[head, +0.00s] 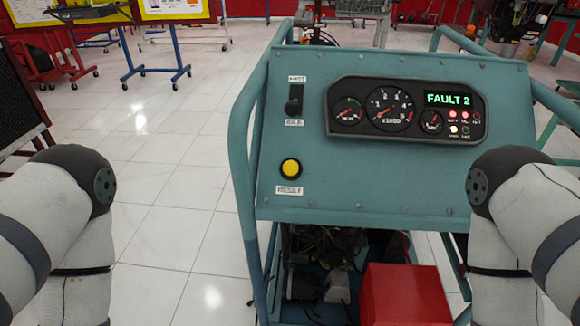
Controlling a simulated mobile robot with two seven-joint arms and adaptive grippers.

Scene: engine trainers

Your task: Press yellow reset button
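The yellow reset button (290,168) is round with a dark ring. It sits on the lower left of the teal panel (390,187), above a small white label. The panel's gauge cluster (405,108) has several dials and a green display (447,99) reading "FAULT 2", with red lights lit below it. My two arms come in at the left and right edges, with their elbows bent. Both grippers are out of view, and nothing of mine touches the button or the panel in this view.
A black switch (294,99) is above the button. Teal tubes (240,150) frame the panel's sides. A red box (404,295) and engine parts are below it. White tiled floor (170,190) is open to the left. Wheeled stands are behind.

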